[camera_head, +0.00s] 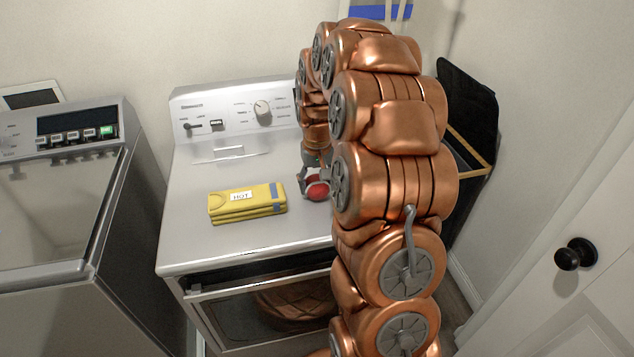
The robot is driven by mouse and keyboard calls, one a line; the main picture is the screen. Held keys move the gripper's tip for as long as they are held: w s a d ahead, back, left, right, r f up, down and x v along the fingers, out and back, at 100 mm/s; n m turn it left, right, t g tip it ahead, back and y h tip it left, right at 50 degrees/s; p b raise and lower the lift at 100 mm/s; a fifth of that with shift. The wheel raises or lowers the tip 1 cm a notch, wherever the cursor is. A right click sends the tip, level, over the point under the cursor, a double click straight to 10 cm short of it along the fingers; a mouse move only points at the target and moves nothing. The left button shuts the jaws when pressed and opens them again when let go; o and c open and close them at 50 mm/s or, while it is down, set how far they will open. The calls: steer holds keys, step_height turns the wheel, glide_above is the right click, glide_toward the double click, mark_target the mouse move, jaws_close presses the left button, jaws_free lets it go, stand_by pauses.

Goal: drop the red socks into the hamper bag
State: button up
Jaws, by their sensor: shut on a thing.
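The red socks (318,190) show as a small red bundle with a pale part, over the right side of the dryer top. My gripper (314,178) points down and is shut on them. Whether the socks touch the surface below cannot be told. My copper arm hides part of the gripper and what lies behind it. The hamper bag (468,92) is black with a light wooden frame edge and stands at the right, behind my arm. Its lid or back flap is raised. Most of its opening and its left side are hidden by my arm.
A folded yellow stack labelled HOT (246,204) lies on the white dryer (200,250) left of my gripper. A topload washer (60,215) with a glass lid stands at the left. A white door with a black knob (575,254) is at the right.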

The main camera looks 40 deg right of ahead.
mark_target(317, 179)
steer(key=o, duration=1.1)
steer(key=shift+f, duration=0.1)
step_height(317, 179, up, 12)
steer(key=b, duration=0.3)
steer(key=shift+b, duration=0.35)
steer(key=s+a+f+n+g, duration=0.1)
steer(key=s+a+f+n, duration=0.1)
steer(key=s+a, duration=0.7)
steer(key=s+a+f+n, duration=0.1)
steer(key=s+a+n, duration=0.1)
steer(key=s+a, duration=0.8)
steer(key=shift+n+g, duration=0.3)
steer(key=shift+g, duration=0.1)
steer(key=s+a+f, duration=0.1)
steer(key=s, duration=0.2)
steer(key=s+a+f, duration=0.1)
steer(key=s, duration=0.2)
steer(key=s+a+f, duration=0.1)
steer(key=s+f, duration=0.1)
steer(key=s, duration=0.2)
steer(key=shift+o, duration=1.1)
steer(key=shift+s+f, duration=0.2)
steer(key=shift+s, duration=0.2)
